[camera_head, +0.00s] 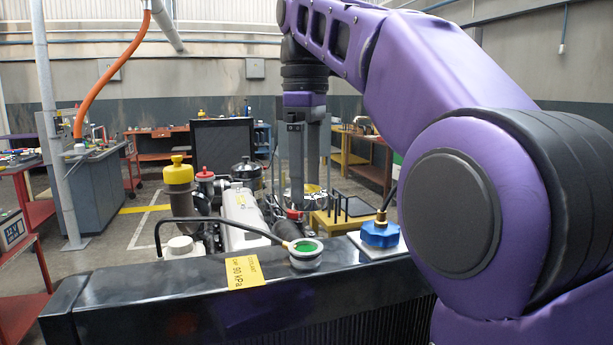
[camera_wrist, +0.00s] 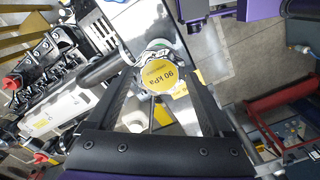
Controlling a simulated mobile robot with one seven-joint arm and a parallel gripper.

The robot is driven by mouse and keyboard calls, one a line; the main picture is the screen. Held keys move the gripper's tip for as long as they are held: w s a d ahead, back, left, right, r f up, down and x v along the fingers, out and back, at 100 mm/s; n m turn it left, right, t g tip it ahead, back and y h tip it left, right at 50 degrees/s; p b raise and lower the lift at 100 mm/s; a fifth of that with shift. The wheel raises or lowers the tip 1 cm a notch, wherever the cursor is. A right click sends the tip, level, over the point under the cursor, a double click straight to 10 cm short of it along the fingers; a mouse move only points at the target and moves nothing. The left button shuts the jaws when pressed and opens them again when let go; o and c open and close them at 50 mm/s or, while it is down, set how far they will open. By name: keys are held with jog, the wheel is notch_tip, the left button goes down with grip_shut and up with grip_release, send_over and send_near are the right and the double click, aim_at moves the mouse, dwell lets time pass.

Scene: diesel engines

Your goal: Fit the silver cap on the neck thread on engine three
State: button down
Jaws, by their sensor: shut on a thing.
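The silver cap (camera_wrist: 160,78), with a yellow face marked 90 kPa, is between the fingers of my gripper (camera_wrist: 159,84) in the wrist view. My gripper (camera_head: 305,186) points down in the head view, shut on the cap (camera_head: 304,193), which looks level and clear of the neck. The filler neck (camera_head: 305,252), pale-rimmed with a green inside, stands uncapped on the black radiator top (camera_head: 180,290). In the wrist view part of a greenish rim (camera_wrist: 158,46) shows just past the cap, which hides the rest. The neck's thread is too small to make out.
A black hose (camera_head: 215,220) runs close to the neck. Behind stand a yellow-capped filler (camera_head: 179,172) and a red cap (camera_head: 205,175).

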send_over(306, 248)
jog(key=shift+f, duration=3.3)
jog(key=shift+f, duration=0.65)
jog(key=m, duration=0.5)
jog(key=shift+f+m, duration=0.15)
jog(key=shift+m, duration=0.15)
jog(key=m, duration=0.4)
jog(key=shift+f+m, duration=0.1)
jog(key=shift+m, duration=0.2)
jog(key=m, duration=0.6)
jog(key=shift+f, duration=0.1)
jog(key=m, duration=0.5)
jog(key=shift+f+m, duration=0.1)
jog(key=shift+m, duration=0.2)
